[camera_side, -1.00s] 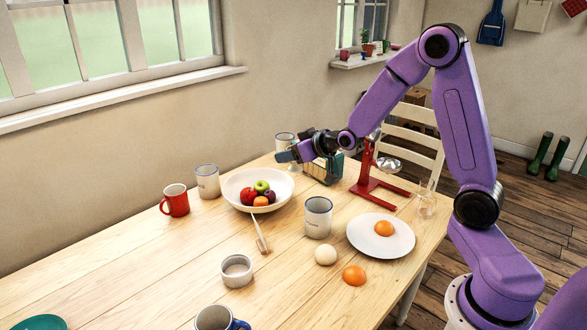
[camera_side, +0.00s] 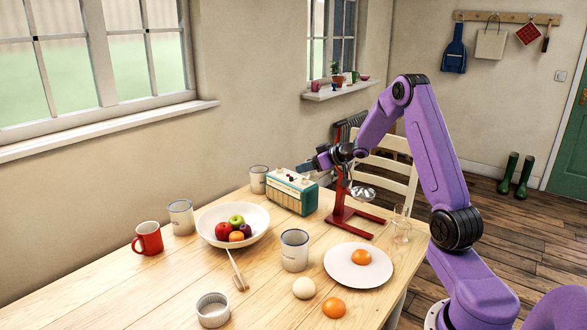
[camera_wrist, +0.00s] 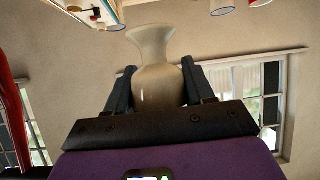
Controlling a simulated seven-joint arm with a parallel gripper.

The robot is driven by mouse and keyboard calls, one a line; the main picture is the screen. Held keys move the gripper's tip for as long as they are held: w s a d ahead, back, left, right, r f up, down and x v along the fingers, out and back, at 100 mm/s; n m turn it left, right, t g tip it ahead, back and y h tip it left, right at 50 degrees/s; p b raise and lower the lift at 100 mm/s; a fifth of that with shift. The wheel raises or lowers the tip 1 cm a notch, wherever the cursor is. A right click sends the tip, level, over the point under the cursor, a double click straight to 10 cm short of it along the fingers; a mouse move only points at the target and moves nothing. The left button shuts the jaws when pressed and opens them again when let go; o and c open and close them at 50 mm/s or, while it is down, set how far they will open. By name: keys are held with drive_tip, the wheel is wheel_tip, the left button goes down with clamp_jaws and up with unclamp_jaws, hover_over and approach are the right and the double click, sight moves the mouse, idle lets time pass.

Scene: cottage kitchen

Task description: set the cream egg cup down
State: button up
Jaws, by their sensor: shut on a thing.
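The cream egg cup (camera_wrist: 158,65) shows large in the wrist view, with a rounded body, a narrow waist and a flared end. My gripper (camera_wrist: 155,85) is shut on its rounded body, with one dark finger on each side. In the side view my gripper (camera_side: 305,170) is above the table, close over the right end of the teal radio (camera_side: 291,192). I cannot make out the egg cup in the side view.
A red press (camera_side: 345,208) stands just right of the radio. A fruit bowl (camera_side: 255,218), red mug (camera_side: 148,239), pale mugs, a plate (camera_side: 341,271), glass (camera_side: 402,222) and loose eggs are on the table (camera_side: 140,300). The left front of the table is clear.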

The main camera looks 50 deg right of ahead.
wheel_tip(320, 180, down, 23)
drive_tip(key=shift+a+f, duration=0.1)
drive_tip(key=shift+a, duration=0.05)
idle(0.8)
drive_tip(key=shift+f, duration=0.55)
idle(0.5)
drive_tip(key=o, duration=1.1)
drive_tip(key=shift+o, duration=0.2)
